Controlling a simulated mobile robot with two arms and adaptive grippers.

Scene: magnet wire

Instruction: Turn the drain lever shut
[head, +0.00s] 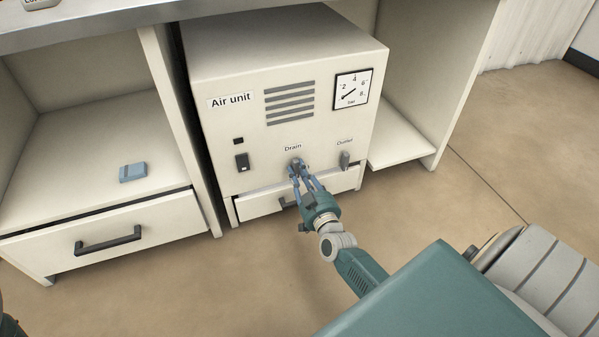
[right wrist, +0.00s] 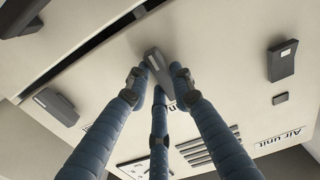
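The drain lever (head: 296,163) is a small grey handle under the "Drain" label on the front of the white air unit (head: 225,128). In the right wrist view the lever (right wrist: 157,66) stands tilted between my fingertips. My right gripper (head: 299,168) is at the lever. Its blue fingers (right wrist: 160,72) close in on both sides of the lever and seem to touch it, with a third finger below it in that view. In the head view the fingers partly hide the lever, so its exact angle is hard to read.
A similar outlet lever (head: 345,159) is to the right, a dark switch (head: 242,162) to the left. A pressure gauge (head: 352,89) is at the upper right. A slightly open drawer (head: 262,204) lies just below. A blue-grey block (head: 133,172) rests on the left shelf.

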